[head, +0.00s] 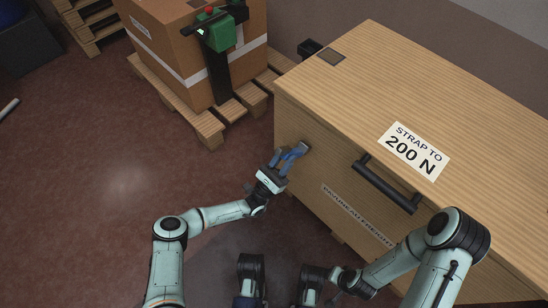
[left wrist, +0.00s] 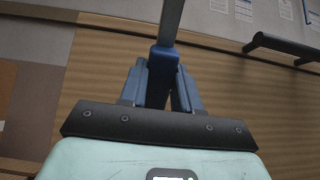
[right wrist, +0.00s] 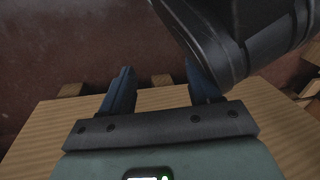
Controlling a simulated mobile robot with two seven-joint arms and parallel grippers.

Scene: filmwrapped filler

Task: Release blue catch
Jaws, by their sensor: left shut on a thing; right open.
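The blue catch (left wrist: 164,58) is on the front of the large wooden crate (head: 400,70), near its left end, with a grey metal bar (left wrist: 171,20) running from it. In the head view the catch (head: 301,148) is small and partly covered by my fingers. My left gripper (head: 284,160) reaches it from the front left and is shut on it; the left wrist view shows the blue fingers (left wrist: 164,85) on either side of it. My right gripper (right wrist: 160,88) is open and empty, its fingers apart in the right wrist view, low in front of the crate.
A black handle (head: 388,184) sticks out from the crate front, right of the catch. A label reading "STRAP TO 200 N" (head: 414,150) lies on the lid. A cardboard box (head: 175,45) with a green strapping tool (head: 220,32) stands on a pallet behind left.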

